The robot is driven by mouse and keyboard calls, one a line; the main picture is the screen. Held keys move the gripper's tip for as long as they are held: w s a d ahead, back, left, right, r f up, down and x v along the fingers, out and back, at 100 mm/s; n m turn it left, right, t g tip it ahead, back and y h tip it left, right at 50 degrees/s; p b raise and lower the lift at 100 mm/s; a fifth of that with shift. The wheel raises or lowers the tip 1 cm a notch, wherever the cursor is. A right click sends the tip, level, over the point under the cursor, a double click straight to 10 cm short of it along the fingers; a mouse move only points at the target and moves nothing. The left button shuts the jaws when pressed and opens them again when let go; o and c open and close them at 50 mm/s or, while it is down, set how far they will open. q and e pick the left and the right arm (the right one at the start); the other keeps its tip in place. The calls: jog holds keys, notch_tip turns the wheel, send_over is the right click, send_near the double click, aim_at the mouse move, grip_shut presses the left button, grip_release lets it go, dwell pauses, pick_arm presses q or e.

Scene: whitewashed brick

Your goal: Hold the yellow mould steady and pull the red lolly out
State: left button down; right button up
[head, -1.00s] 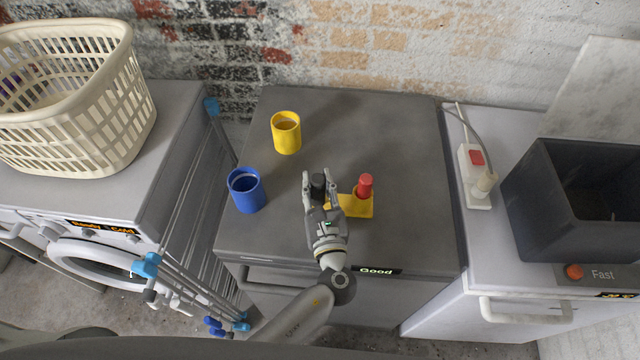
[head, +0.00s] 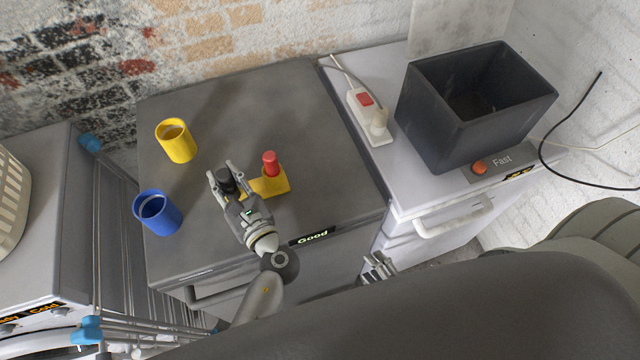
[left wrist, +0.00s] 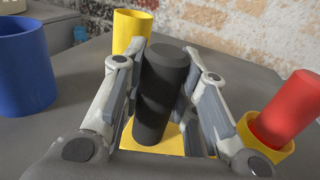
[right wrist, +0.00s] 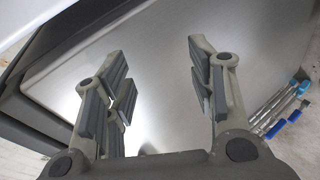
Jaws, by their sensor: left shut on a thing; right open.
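The yellow mould (head: 278,184) lies on the grey top of the middle appliance, and its base also shows in the left wrist view (left wrist: 150,143). The red lolly (head: 270,163) stands upright in its right end, in a yellow collar in the left wrist view. My left gripper (head: 222,178) is shut on the black upright handle (left wrist: 163,90) at the mould's left end. My right gripper (head: 378,266) is open and empty. It is low in front of the appliance, right of the mould; its fingers (right wrist: 158,85) show a gap with nothing between.
A yellow cup (head: 177,143) and a blue cup (head: 158,214) stand left of the mould. To the right are a power strip (head: 370,118) and a dark bin (head: 440,120) on a white appliance. A drying rack (head: 95,240) stands at left.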

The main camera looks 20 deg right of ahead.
jog(key=w+a+r+n+t+y, duration=0.1)
jog(key=a+r+n+t+y, duration=0.3)
jog(key=r+n, duration=0.7)
jog(key=w+a+r+n+g+y, duration=0.15)
jog(key=r+n+y, duration=0.5)
jog(key=r, duration=0.65)
jog(key=n+g+h, duration=0.1)
jog(key=n, duration=0.8)
send_near(277, 164)
jog(key=shift+s+d+r, duration=0.1)
jog(key=shift+s+r, duration=0.1)
jog(key=shift+s, duration=0.4)
jog(key=shift+h, duration=0.25)
jog(key=x, duration=1.2)
jog(key=shift+w, duration=0.15)
jog(key=shift+c, duration=0.4)
